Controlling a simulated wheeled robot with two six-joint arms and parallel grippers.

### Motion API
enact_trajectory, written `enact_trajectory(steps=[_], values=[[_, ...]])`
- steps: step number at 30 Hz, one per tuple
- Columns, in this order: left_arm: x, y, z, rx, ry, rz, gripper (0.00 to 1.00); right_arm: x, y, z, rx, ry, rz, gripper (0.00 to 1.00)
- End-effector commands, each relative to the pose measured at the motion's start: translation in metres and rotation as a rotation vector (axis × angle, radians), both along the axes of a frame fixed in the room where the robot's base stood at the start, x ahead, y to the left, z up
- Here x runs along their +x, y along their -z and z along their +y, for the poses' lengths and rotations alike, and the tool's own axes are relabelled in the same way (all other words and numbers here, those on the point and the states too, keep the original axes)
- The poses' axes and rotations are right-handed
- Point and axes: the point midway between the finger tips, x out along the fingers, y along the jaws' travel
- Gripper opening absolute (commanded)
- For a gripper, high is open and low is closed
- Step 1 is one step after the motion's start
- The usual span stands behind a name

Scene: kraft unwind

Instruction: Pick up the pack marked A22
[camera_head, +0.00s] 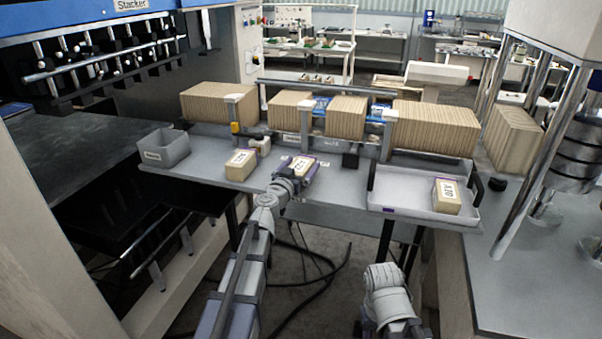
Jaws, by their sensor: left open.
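Three tan packs with white labels are in view; the print is too small for me to read surely. One pack (241,164) lies on the left of the grey table. A middle pack (301,163) lies at the end of my left arm, its near part hidden by my gripper. A third pack (446,196) sits in the right end of a shallow tray (410,200). My left gripper (298,174) is open at the middle pack; I cannot tell whether its fingers touch it. Part of my right arm shows at the bottom, its gripper out of view.
An open grey bin (164,148) stands at the table's left end. A row of large brown stacks (434,128) stands behind a rail along the back. Metal columns (545,150) rise at the right.

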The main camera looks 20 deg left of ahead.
Motion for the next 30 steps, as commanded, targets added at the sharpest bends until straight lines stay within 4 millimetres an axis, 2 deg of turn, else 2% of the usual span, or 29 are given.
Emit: enact_trajectory(steps=[2,27,30], values=[[-0.0006,0.0000,0.0000,0.000,0.000,0.000,0.99,0.0000,0.0000,0.0000,0.000,0.000,0.000,0.50],[-0.0008,0.0000,0.0000,0.000,0.000,0.000,0.04,0.0000,0.0000,0.0000,0.000,0.000,0.000,0.50],[-0.0008,-0.0001,0.0000,0.000,0.000,0.000,0.03,0.0000,-0.0001,0.0000,0.000,0.000,0.000,0.50]])
